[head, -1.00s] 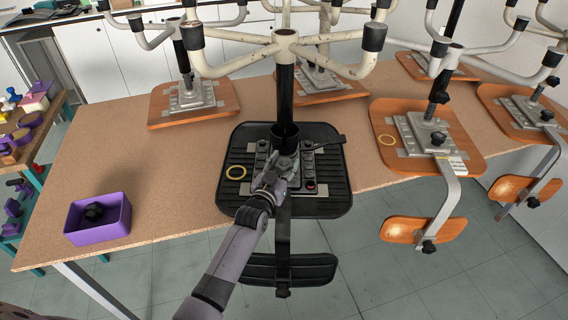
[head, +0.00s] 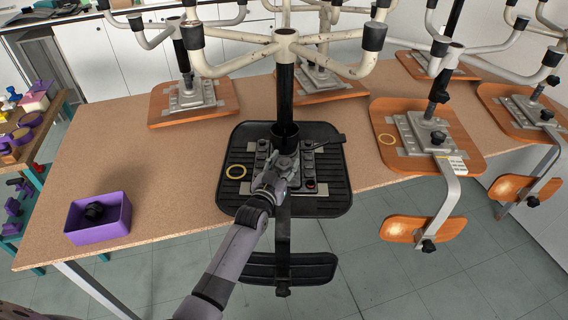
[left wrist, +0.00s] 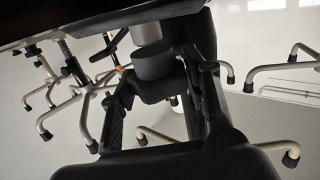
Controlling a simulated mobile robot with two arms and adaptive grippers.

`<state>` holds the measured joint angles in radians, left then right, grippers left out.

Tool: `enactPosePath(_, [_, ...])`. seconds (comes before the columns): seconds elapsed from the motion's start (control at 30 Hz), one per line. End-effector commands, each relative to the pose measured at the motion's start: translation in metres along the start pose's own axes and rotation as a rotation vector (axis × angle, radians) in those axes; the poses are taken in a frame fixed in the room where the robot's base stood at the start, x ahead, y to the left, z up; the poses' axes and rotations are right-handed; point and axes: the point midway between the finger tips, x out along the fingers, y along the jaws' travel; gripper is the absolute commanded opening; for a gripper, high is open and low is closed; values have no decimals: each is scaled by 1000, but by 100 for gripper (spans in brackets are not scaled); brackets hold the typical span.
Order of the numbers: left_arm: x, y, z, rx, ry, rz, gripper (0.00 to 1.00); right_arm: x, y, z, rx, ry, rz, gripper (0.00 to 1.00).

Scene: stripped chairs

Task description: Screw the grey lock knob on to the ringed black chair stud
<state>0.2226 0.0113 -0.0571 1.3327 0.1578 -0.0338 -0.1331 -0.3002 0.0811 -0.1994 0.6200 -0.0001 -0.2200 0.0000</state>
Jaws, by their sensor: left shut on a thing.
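The black chair (head: 232,203) lies upside down on the table, its seat's underside up. My left gripper (head: 284,163) is over the plate, in front of the black column. In the left wrist view its fingers (left wrist: 165,95) are shut on a dark grey round knob (left wrist: 155,66). A lighter grey cylinder lies against the knob's far end in that view. The stud cannot be made out; I cannot tell whether the knob is on it. My right gripper is out of view.
A purple box (head: 97,232) with a black knob (head: 94,211) inside stands at the table's left front. Upturned wooden chairs (head: 384,115) stand behind and to the right. The black chair's pale legs (head: 286,38) spread above my gripper. The table between box and chair is clear.

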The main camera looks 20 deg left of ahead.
Motion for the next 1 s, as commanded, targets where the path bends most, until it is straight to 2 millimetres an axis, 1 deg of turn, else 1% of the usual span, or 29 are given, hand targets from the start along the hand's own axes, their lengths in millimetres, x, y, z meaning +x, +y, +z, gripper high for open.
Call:
enactPosePath(0.37, [1, 0, 12, 0, 1, 0, 16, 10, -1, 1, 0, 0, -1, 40])
enactPosePath(0.4, [1, 0, 12, 0, 1, 0, 44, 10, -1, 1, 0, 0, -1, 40])
enactPosePath(0.73, [1, 0, 12, 0, 0, 0, 66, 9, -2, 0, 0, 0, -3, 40])
enactPosePath(1.0, [0, 0, 12, 0, -1, 0, 67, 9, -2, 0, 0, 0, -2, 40])
